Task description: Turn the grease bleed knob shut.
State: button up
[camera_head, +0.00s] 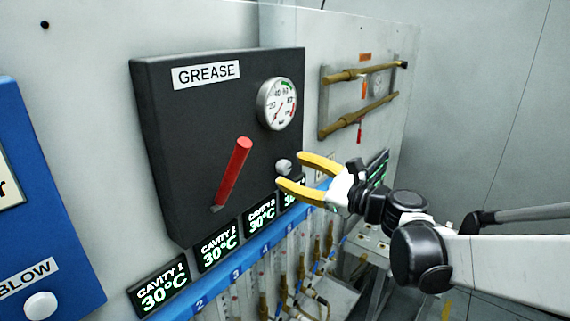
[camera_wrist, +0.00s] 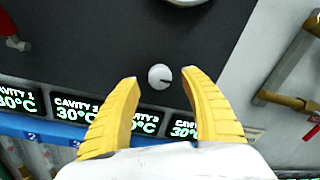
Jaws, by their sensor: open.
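The grease bleed knob (camera_head: 284,166) is a small round pale knob low on the right of the dark GREASE panel (camera_head: 190,120). In the wrist view the knob (camera_wrist: 160,77) shows a dark line on its face, running from near its middle toward the right. My gripper (camera_head: 290,168) has yellow fingers and is open and empty. In the wrist view its fingertips (camera_wrist: 160,78) lie to the left and right of the knob, with visible gaps on both sides. I cannot tell how far the tips are from the panel face.
A red lever (camera_head: 234,172) and a round gauge (camera_head: 277,104) are on the same panel. Several CAVITY displays (camera_head: 218,250) and a blue rail (camera_head: 235,268) run below it. Brass pipes (camera_head: 360,72) are on the wall to the right. A blue BLOW panel (camera_head: 50,200) is at left.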

jog(key=shift+x, duration=1.35)
grip_shut()
